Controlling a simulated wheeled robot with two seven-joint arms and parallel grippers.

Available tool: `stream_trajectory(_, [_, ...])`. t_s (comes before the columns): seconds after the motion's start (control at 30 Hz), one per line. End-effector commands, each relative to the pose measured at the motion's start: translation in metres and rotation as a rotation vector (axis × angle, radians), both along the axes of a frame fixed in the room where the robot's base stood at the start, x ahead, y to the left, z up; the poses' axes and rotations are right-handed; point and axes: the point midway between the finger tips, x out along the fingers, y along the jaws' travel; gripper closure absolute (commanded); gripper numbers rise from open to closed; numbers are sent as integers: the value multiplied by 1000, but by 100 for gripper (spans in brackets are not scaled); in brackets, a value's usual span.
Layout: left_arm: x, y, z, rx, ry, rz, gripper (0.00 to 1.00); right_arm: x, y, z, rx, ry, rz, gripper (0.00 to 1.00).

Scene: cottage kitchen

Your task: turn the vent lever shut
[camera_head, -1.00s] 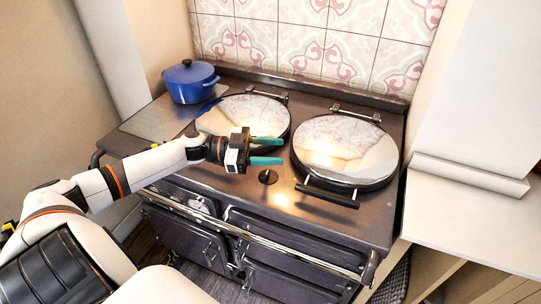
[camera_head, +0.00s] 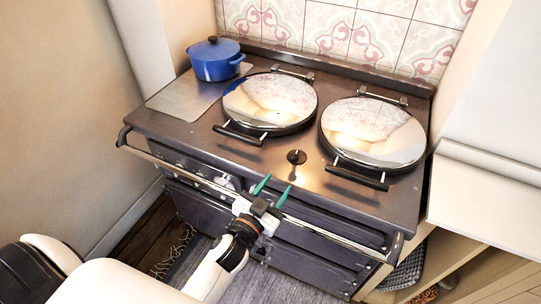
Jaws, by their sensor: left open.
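A small dark round fitting (camera_head: 296,157) sits on the dark stove top between the two domed lids, toward the front. It looks like the vent lever; a short dark streak runs from it toward the front edge, and I cannot tell if that is its handle or a reflection. My left gripper (camera_head: 275,187) is at the stove's front edge, below and left of the fitting in the picture. Its two green fingers are apart, point toward the stove top and hold nothing. They are apart from the fitting. My right gripper is not in view.
The left lid (camera_head: 270,101) and right lid (camera_head: 373,131) are shut, with dark bar handles jutting forward on either side of the fitting. A blue pot (camera_head: 215,60) stands at the back left. A rail (camera_head: 330,233) runs along the stove front. A pale counter (camera_head: 485,206) is at the right.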

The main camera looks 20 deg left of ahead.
Motion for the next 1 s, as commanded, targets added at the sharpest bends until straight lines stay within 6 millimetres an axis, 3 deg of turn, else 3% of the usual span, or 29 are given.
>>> stream_trajectory(0.23, [17, -2, 0, 3, 13, 25, 54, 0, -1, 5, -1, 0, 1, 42])
stream_trajectory(0.7, [103, -9, 0, 1, 14, 24, 54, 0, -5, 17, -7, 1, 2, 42])
stream_trajectory(1.0, [118, -10, -1, 0, 14, 23, 54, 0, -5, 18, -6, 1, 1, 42])
